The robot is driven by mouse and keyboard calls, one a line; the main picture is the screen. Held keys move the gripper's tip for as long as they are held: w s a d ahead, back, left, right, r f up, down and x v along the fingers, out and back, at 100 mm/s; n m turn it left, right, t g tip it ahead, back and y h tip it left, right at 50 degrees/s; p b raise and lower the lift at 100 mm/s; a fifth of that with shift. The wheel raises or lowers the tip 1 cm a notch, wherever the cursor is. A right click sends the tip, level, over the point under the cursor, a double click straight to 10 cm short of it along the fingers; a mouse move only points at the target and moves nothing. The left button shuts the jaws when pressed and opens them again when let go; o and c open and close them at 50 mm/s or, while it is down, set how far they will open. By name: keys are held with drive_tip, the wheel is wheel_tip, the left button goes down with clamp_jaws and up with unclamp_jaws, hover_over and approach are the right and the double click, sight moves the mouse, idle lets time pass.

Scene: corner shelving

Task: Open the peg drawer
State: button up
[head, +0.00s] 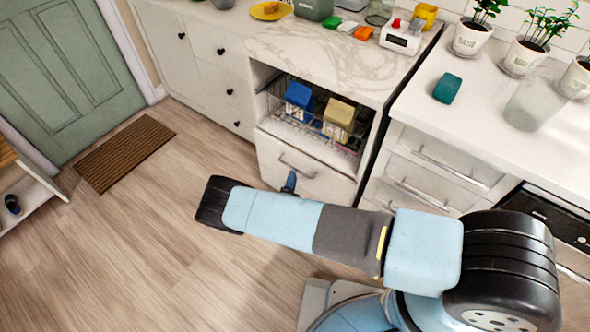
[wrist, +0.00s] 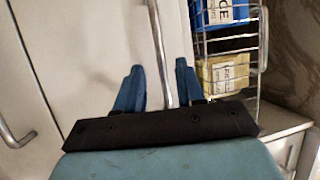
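A white drawer front (head: 285,160) with a horizontal metal bar handle (head: 298,166) sits below a wire basket in the marble-topped cabinet. No label shows which one is the peg drawer, and no pegs are visible. My gripper (head: 290,181) is at this handle, partly hidden by my arm. In the wrist view, my gripper (wrist: 160,82) is open, with its two blue fingers apart. The bar handle (wrist: 157,40) runs between them. Whether either finger touches the bar cannot be told. The front looks closed.
The wire basket (wrist: 263,40) holds a blue box (head: 298,95) and a yellow box (head: 339,112). Another bar handle (wrist: 12,136) is at the left in the wrist view. More drawers (head: 440,160) stand on the right. The wooden floor (head: 150,230) in front is clear.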

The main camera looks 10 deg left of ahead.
sight(295, 169)
drive_tip(key=shift+w+r, duration=0.25)
drive_tip(key=shift+w, duration=1)
drive_tip(key=shift+w+r, duration=0.25)
drive_tip(key=shift+w, duration=0.95)
clamp_jaws()
drive_tip(key=shift+d+f, duration=0.1)
